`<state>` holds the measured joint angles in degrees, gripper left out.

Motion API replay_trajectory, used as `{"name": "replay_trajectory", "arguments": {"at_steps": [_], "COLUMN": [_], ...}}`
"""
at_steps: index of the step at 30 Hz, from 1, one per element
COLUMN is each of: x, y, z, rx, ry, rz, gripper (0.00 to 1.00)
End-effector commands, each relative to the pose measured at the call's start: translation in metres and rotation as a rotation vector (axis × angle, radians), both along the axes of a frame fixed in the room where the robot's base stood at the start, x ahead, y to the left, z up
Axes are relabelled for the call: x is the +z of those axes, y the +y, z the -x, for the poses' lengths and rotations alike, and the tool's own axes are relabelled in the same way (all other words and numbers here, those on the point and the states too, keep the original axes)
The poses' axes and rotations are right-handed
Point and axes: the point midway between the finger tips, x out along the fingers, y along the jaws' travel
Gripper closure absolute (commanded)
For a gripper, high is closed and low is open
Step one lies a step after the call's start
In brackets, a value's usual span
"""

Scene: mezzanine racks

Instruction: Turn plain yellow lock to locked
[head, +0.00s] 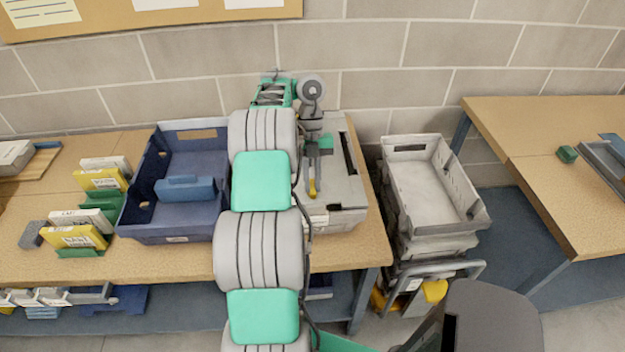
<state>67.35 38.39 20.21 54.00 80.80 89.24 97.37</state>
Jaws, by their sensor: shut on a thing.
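A grey machine or case (346,188) stands on the wooden bench in the middle of the head view, against the block wall. A small, narrow yellow piece (312,188), which looks like the plain yellow lock, shows at its front left. My gripper (315,165) comes down over the case from my wrist at the back. Its jaws are shut on the yellow lock, as far as I can see. The fingertips and the lock's upper part are small and partly hidden, so I cannot read which way the lock is turned.
A blue crate (135,205) with a blue block (185,189) stands left of my arm. Yellow and white boxes (80,237) stand further left. Grey stacked crates (425,190) stand right of the bench. A second bench (540,130) is at the right.

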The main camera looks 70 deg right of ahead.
Motion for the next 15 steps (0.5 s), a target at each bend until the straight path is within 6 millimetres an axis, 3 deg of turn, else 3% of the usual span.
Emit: {"name": "replay_trajectory", "arguments": {"at_steps": [8, 9, 15], "x": [0.0006, 0.0006, 0.0003], "y": [-0.0003, -0.0004, -0.0002], "z": [0.0002, 0.0003, 0.0004], "rx": [0.0, 0.0, 0.0], "ry": [0.0, 0.0, 0.0], "rz": [0.001, 0.001, 0.001], "gripper": [1.0, 0.83, 0.67]}}
